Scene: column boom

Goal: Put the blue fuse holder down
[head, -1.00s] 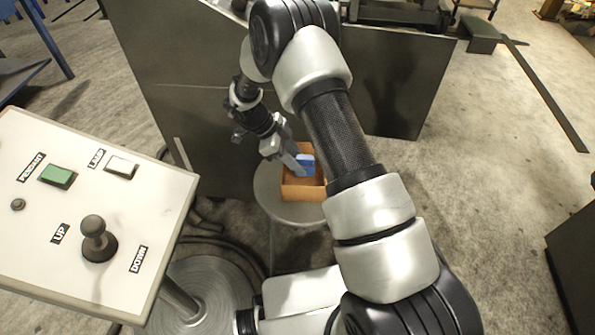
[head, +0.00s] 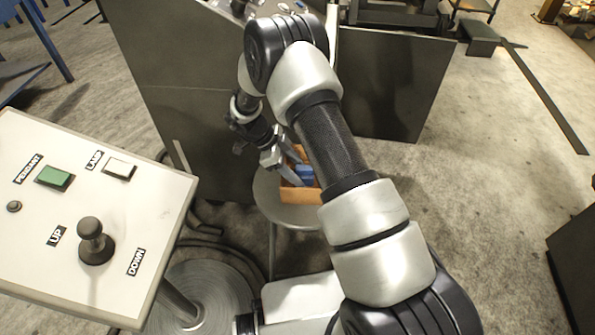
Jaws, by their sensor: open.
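The blue fuse holder (head: 305,173) sits inside an orange-brown open box (head: 300,195). The box stands on a round grey stool (head: 268,196). My gripper (head: 299,174) is open, with its fingers reaching down into the box at the fuse holder. Whether a finger touches the fuse holder cannot be told at this size. My own arm hides the right side of the box.
A control panel (head: 150,215) with a green button, a white button and a black lever stands at the left. A dark metal cabinet (head: 185,100) rises behind the stool. Cables lie on the floor by the panel's round base. Open concrete floor (head: 480,190) lies to the right.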

